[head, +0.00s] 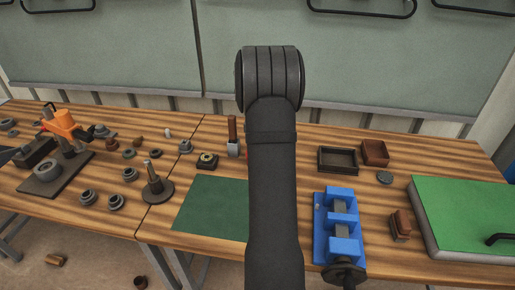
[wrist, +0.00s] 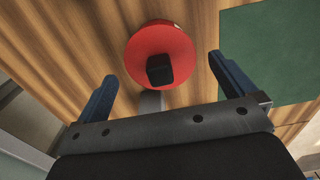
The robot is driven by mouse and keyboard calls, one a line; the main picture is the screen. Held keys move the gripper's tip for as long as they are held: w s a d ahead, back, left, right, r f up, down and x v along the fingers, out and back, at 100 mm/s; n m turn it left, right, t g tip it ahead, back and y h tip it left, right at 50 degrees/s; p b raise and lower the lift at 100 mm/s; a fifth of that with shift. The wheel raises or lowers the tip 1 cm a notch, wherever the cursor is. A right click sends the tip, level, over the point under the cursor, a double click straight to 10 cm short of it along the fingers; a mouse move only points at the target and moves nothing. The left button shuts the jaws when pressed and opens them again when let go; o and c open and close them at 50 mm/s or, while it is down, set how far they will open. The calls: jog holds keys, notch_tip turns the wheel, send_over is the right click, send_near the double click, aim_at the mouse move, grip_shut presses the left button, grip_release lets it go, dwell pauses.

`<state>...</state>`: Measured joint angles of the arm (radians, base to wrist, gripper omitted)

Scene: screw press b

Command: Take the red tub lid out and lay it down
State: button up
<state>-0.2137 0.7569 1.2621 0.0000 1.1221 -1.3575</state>
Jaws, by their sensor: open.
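In the wrist view a round red lid (wrist: 138,47) with a black knob (wrist: 159,69) lies ahead of my gripper (wrist: 163,68). The two blue fingers are wide apart, one on each side of the knob in the picture, with nothing between them touching. I cannot tell the height gap. Whether a tub is under the lid is hidden. In the head view my arm covers the gripper and nearly all of the lid; only a sliver of red shows at the arm's left edge.
A green mat (head: 212,207) lies left of my arm, with bare wood around it. A blue vise (head: 345,248) stands to the right, near two small trays (head: 337,170) and a green-topped slab (head: 465,210). A grey piece (wrist: 151,103) shows beside the lid.

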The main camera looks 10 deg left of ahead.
jog(key=shift+f, duration=0.7)
jog(key=c, duration=1.1)
jog(key=shift+o, duration=0.2)
jog(key=shift+r, duration=0.25)
jog(key=shift+r, duration=1.1)
jog(key=shift+r, duration=0.25)
jog(key=shift+r, duration=0.2)
